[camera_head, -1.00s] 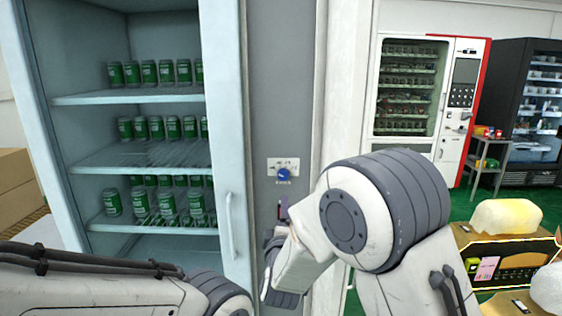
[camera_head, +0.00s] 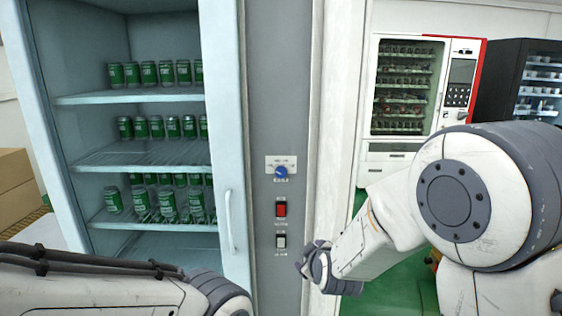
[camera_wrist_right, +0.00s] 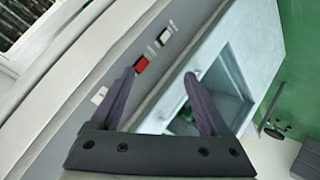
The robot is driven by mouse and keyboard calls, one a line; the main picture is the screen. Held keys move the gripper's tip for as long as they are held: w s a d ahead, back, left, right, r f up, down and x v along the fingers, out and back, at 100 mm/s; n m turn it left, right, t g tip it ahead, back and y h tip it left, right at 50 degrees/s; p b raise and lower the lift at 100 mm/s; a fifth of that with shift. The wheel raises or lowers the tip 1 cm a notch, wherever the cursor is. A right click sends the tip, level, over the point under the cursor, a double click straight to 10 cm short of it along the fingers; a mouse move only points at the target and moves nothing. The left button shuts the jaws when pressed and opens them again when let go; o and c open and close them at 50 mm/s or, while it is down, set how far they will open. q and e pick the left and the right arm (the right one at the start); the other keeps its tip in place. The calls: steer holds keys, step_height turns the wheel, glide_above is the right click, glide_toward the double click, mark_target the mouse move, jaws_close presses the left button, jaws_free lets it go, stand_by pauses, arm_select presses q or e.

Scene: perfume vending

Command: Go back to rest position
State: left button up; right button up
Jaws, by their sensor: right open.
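My right arm crosses the right half of the head view. Its wrist end, at the lower middle, stands in front of the machine's right edge, and the fingers are not clearly seen there. In the right wrist view my right gripper (camera_wrist_right: 158,82) is open, with its two dark fingers apart and nothing between them. Beyond the fingers is the grey control panel (camera_head: 277,120) with a blue knob (camera_head: 282,171), a red switch (camera_head: 281,209) and a whitish switch (camera_head: 281,241). My left arm lies low at the left of the head view; its gripper is out of sight.
A tall glass-fronted cabinet (camera_head: 232,120) with shelves of green cans (camera_head: 166,128) stands at the left. A red-and-white vending machine (camera_head: 458,85) and a black cabinet (camera_head: 500,80) stand behind at the right. Cardboard boxes (camera_head: 14,185) are at far left. Green floor (camera_head: 395,285) shows at lower right.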

steer(key=s+d+f+m+g, duration=0.2)
steer(key=s+d+m+g, duration=0.15)
steer(key=s, duration=0.35)
steer(key=s+d+f+m+g+h, duration=0.1)
steer(key=s+d+f+m+g, duration=0.1)
steer(key=s+d+m, duration=0.3)
steer(key=s+d+f+m+g, duration=0.1)
steer(key=s+d+f+g, duration=0.15)
steer(key=s, duration=0.55)
steer(key=s+a+r+n+g, duration=0.1)
steer(key=s+a+r+n, duration=0.2)
steer(key=s+a, duration=0.3)
steer(key=s+a+r+n+g, duration=0.2)
steer(key=s+a+r+n, duration=0.1)
steer(key=s+a, duration=0.4)
steer(key=shift+s+a+r+n+y, duration=0.2)
steer(key=shift+n+y, duration=0.1)
steer(key=shift+n, duration=0.25)
